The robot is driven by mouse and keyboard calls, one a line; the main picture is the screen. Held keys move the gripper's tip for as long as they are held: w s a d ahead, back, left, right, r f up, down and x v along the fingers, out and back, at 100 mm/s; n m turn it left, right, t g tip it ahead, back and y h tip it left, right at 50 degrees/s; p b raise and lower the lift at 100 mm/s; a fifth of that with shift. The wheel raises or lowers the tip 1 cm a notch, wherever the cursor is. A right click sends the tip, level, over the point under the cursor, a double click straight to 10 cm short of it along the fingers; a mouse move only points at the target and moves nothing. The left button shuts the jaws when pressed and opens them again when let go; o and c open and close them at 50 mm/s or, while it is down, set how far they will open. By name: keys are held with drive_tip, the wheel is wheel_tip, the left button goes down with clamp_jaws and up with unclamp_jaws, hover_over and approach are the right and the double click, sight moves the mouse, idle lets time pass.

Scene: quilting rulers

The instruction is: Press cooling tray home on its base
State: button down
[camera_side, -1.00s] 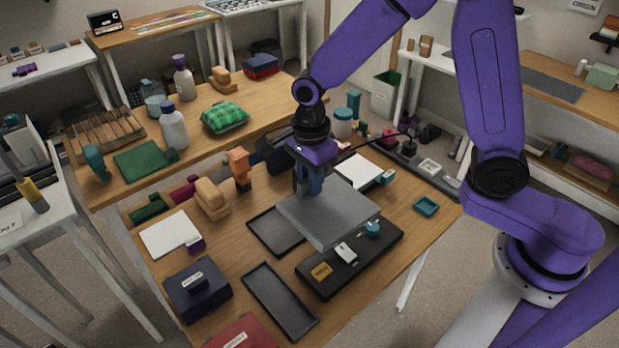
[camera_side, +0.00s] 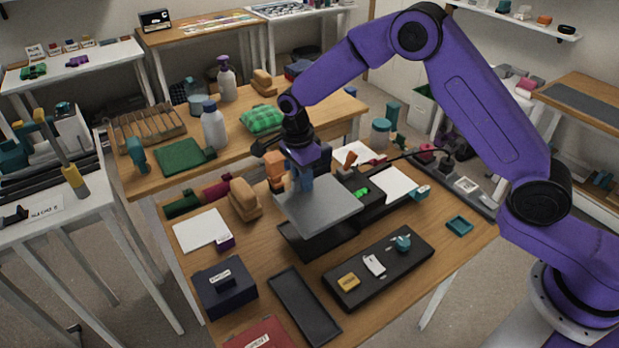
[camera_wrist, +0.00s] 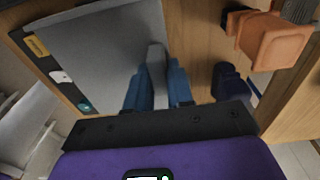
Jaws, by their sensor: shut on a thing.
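The cooling tray appears to be the flat grey plate (camera_side: 322,207) with an upright grey grip. My gripper (camera_side: 301,186) is shut on that grip, with its blue fingers either side of it. In the wrist view the plate (camera_wrist: 95,50) spreads out beyond my gripper (camera_wrist: 158,70). In the side view the plate overlaps a dark flat piece (camera_side: 303,240) and a black unit with a green light (camera_side: 372,193). Which of these is the base I cannot tell. The plate hides their contact area, and whether it touches either is unclear.
A black tray (camera_side: 345,292) with small items lies right of the plate. An empty dark tray (camera_side: 302,307) and a dark box (camera_side: 225,288) lie in front. An orange clamp (camera_side: 274,168) and a tan block (camera_side: 244,198) stand close on the left.

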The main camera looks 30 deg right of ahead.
sight(303, 196)
idle(0.4)
drive_tip(key=shift+f, duration=2.95)
drive_tip(key=shift+f, duration=1.05)
drive_tip(key=c, duration=0.9)
unclamp_jaws()
drive_tip(key=r, duration=1.1)
drive_tip(key=a+r, duration=0.1)
drive_tip(key=r, duration=0.4)
drive_tip(key=shift+w+a+r, duration=0.1)
drive_tip(key=shift+w+r, duration=0.1)
drive_tip(key=shift+w, duration=0.15)
drive_tip(key=shift+r, duration=0.5)
